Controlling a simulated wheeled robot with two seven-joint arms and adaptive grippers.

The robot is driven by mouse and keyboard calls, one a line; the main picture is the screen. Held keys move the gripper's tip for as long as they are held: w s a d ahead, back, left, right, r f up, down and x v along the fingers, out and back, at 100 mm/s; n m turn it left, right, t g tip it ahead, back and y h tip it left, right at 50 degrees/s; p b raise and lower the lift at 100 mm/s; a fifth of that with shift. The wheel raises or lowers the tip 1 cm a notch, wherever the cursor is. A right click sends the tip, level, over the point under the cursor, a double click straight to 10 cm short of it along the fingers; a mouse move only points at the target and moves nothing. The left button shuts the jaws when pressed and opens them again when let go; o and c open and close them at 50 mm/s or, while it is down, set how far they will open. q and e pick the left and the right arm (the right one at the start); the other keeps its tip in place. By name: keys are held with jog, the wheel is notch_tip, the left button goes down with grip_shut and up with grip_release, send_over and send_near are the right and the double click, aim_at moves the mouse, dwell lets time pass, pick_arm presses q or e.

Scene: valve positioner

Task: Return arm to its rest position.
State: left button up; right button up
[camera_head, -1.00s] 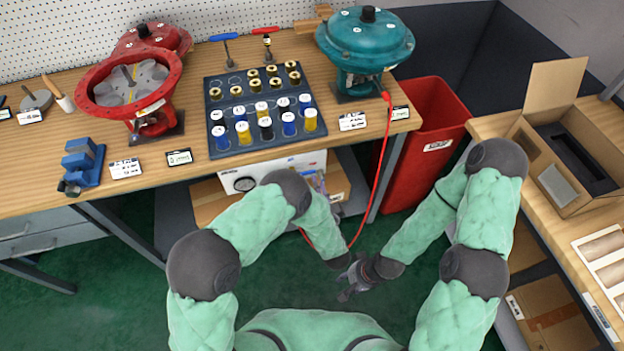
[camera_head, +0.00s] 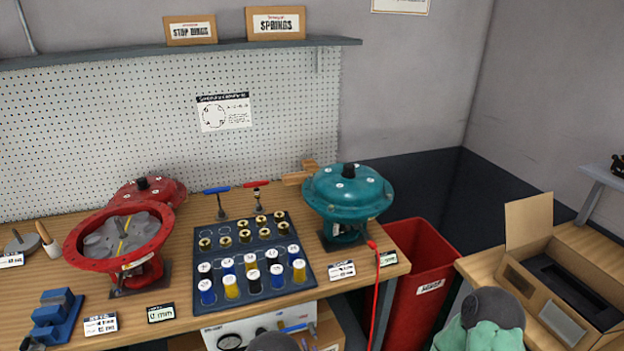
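My grippers are both below the bottom edge of the head view, so I cannot see whether they hold anything. Only the dark cap of one of my arm joints shows at the bottom middle, and a green-sleeved part of my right arm (camera_head: 483,325) shows at the lower right, in front of the right bench. On the workbench (camera_head: 190,320) stand an open red valve actuator (camera_head: 118,250) at the left and a closed teal actuator (camera_head: 347,200) at the right. Between them lies a dark tray (camera_head: 290,295) holding several gold rings and several labelled blue, yellow and black cylinders.
A red bin (camera_head: 425,270) stands between the benches. An open cardboard box (camera_head: 530,220) sits on the right bench. A blue vise (camera_head: 55,318) is at the front left. A red hose (camera_head: 374,300) hangs from the teal actuator. A shelf (camera_head: 130,53) with two boxes runs above the pegboard.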

pick_arm(q)
jog(key=s+a+f+n+g+h+p, duration=0.2)
jog(key=s+a+f+n+g+h, duration=0.25)
jog(key=f+n+g, duration=0.4)
jog(key=s+a+n+g+h, duration=0.2)
jog(key=s+n+g, duration=0.1)
jog(key=s, duration=0.6)
jog(key=s+a+n+g+h+p, duration=0.1)
jog(key=s+n+g, duration=0.3)
jog(key=s, duration=0.6)
jog(key=shift+a+h, duration=0.35)
jog(key=shift+h, duration=0.2)
